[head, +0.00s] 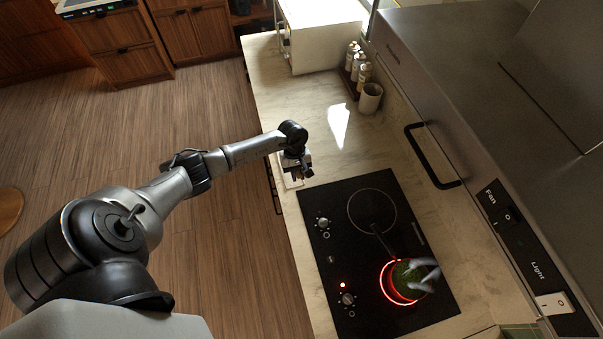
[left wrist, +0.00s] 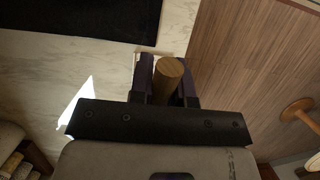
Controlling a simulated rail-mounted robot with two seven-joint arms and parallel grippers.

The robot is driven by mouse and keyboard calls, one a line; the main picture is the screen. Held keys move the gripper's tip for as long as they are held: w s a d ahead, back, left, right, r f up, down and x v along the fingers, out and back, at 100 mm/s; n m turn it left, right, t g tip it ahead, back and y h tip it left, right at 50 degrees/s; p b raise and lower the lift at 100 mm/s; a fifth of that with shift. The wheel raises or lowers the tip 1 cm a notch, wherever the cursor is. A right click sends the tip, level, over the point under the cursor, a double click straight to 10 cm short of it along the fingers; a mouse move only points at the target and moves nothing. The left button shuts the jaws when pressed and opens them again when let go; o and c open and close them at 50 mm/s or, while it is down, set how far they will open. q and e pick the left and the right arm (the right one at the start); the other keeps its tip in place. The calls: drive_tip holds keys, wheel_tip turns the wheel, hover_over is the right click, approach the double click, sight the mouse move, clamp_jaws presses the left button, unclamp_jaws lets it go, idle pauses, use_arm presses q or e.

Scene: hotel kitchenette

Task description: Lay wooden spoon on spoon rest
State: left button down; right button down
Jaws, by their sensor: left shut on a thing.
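My left gripper (head: 297,171) is over the counter, just left of the black cooktop. In the left wrist view the left gripper (left wrist: 166,88) is shut on the wooden spoon (left wrist: 169,71), a round light-brown handle end between its fingers. The rest of the spoon is hidden. A pale flat piece, which looks like the spoon rest (head: 290,184), shows beneath the gripper, mostly covered by it. I cannot tell whether the spoon touches it. My right gripper is in neither view.
The cooktop (head: 350,215) has a glowing front burner. A pan (head: 408,277) with green contents and whitish wisps over it stands there, its handle pointing up-left. Bottles (head: 359,66) and a cup (head: 370,98) stand at the back. The marble counter (head: 290,100) beyond the gripper is clear.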

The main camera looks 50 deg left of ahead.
use_arm(q)
drive_tip(key=shift+f+b, duration=2.8)
drive_tip(key=shift+f, duration=1.35)
drive_tip(key=c, duration=1)
unclamp_jaws()
drive_tip(key=b+v, duration=0.3)
drive_tip(key=v, duration=0.9)
drive_tip(key=shift+w+a+r, duration=0.1)
drive_tip(key=shift+r, duration=0.1)
drive_tip(key=shift+a+r, duration=0.15)
drive_tip(key=shift+r, duration=0.5)
